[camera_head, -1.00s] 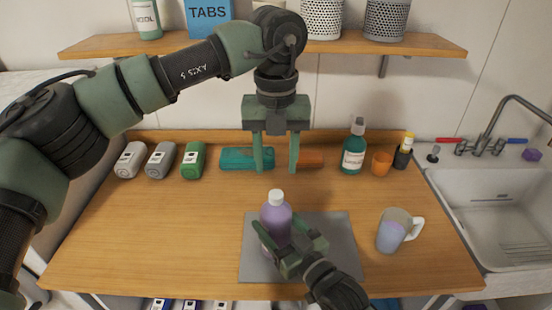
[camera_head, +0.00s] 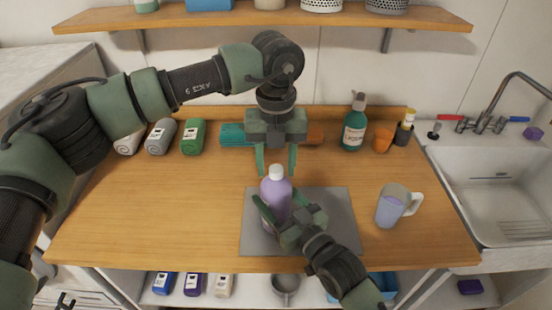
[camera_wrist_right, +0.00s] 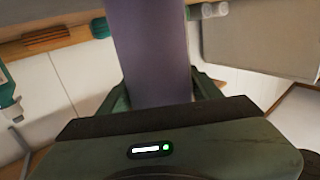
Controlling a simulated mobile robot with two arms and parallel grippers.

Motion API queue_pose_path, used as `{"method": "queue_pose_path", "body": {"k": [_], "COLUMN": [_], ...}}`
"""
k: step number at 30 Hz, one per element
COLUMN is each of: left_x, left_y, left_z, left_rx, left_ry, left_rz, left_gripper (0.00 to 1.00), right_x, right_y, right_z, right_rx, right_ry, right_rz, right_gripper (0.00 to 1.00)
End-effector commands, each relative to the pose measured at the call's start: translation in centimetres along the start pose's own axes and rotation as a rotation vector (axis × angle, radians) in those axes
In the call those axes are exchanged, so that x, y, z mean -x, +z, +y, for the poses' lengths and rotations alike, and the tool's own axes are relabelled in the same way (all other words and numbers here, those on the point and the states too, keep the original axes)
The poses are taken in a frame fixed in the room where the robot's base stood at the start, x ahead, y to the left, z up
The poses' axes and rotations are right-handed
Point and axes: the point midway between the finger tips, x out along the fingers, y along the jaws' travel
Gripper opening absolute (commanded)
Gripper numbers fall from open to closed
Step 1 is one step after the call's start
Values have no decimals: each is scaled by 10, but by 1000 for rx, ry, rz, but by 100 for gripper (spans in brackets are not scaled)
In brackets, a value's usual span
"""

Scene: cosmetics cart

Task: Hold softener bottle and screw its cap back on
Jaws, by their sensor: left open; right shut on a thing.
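The purple softener bottle (camera_head: 276,194) stands upright on the grey mat (camera_head: 338,222), with its white cap (camera_head: 276,171) on top. Whether the cap is fully tightened cannot be told. My right gripper (camera_head: 286,206) is shut around the bottle's body from the front right. The right wrist view shows the purple body (camera_wrist_right: 150,50) between its fingers, with the cap out of frame. My left gripper (camera_head: 277,168) points down, open and empty, its fingertips to either side of the cap in the picture; whether they are level with it in depth is unclear.
A green pump bottle (camera_head: 354,128) and an orange cup (camera_head: 382,139) are at the back right. Rolled towels (camera_head: 192,137) line the back left. The counter's left front is clear. A sink (camera_head: 497,195) is at right.

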Motion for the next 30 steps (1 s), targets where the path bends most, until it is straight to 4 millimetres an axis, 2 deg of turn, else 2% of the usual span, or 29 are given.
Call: {"method": "queue_pose_path", "body": {"k": [3,4,8,9,14,17,30], "left_x": [0,0,0,0,0,0,-1], "left_y": [0,0,0,0,0,0,0], "left_z": [0,0,0,0,0,0,0], "left_rx": [0,0,0,0,-24,-142,-1193], "left_ry": [0,0,0,1,1,1,2], "left_rz": [0,0,0,0,0,1,2], "left_gripper": [45,40,4,0,0,0,0], "right_x": [0,0,0,0,0,0,0], "right_y": [0,0,0,0,0,0,0], "right_z": [0,0,0,0,0,0,0], "right_rx": [0,0,0,0,0,0,-1], "right_ry": [0,0,0,0,0,0,1], "right_rz": [-1,-1,-1,-1,-1,-1,-1], "right_gripper": [0,0,0,0,0,0,0]}}
